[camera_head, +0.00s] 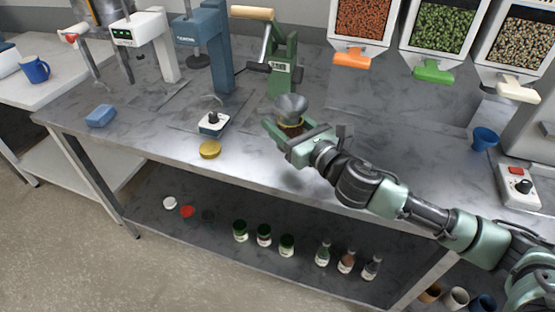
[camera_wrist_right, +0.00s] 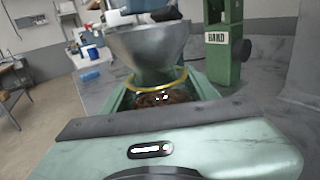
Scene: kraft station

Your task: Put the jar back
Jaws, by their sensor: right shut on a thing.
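My right gripper (camera_head: 286,129) is shut around a jar (camera_head: 291,130) near the middle of the metal table. The jar has a yellow ring at its mouth and dark brown contents, seen in the right wrist view (camera_wrist_right: 156,99). A grey metal funnel (camera_head: 291,106) sits on the jar's mouth; it fills the upper left of the right wrist view (camera_wrist_right: 145,48). The gripper hides most of the jar, so I cannot tell whether its base touches the table. A yellow lid (camera_head: 210,149) lies on the table left of the gripper. My left gripper is not in view.
A green press (camera_head: 284,65) stands right behind the jar. A small scale-like device (camera_head: 213,123) and a blue sponge-like block (camera_head: 101,116) are to the left. Dispensers (camera_head: 446,27) hang at the back right. Several bottles and jars (camera_head: 263,235) stand on the lower shelf.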

